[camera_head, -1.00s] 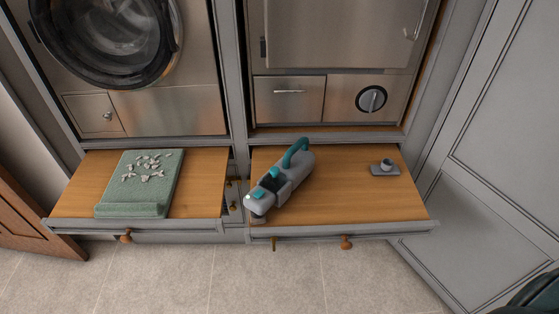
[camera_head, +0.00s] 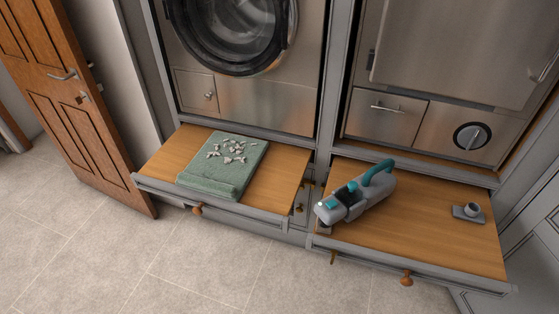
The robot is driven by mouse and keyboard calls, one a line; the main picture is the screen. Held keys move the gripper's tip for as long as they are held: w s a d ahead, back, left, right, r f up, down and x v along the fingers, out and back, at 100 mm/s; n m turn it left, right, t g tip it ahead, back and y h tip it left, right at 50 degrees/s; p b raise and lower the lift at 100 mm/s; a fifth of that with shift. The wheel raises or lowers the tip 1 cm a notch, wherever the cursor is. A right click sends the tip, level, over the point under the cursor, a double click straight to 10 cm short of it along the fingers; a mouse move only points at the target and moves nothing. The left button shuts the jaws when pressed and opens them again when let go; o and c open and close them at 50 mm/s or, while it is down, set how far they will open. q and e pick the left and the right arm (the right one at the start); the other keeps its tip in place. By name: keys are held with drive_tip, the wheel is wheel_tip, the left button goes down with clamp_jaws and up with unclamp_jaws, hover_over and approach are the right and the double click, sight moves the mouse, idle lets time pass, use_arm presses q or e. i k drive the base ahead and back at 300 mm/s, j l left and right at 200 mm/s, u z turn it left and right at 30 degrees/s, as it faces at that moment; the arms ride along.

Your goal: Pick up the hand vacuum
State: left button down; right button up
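The hand vacuum (camera_head: 353,197) is grey with a teal looped handle and teal details. It lies on the wooden top of the right pull-out shelf (camera_head: 430,228), near that shelf's left side, with its handle end toward the back and its nose near the front left edge. Neither of my grippers is in view, and nothing touches the vacuum except the shelf.
A folded green towel (camera_head: 213,179) with small pale pieces (camera_head: 228,150) on it lies on the left pull-out shelf (camera_head: 168,158). A small grey holder (camera_head: 469,212) sits on the right shelf. A wooden door (camera_head: 75,110) stands at the left. The tiled floor (camera_head: 200,262) in front is clear.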

sight(378, 183)
drive_tip(key=i, duration=1.05)
drive_tip(key=z, duration=1.3)
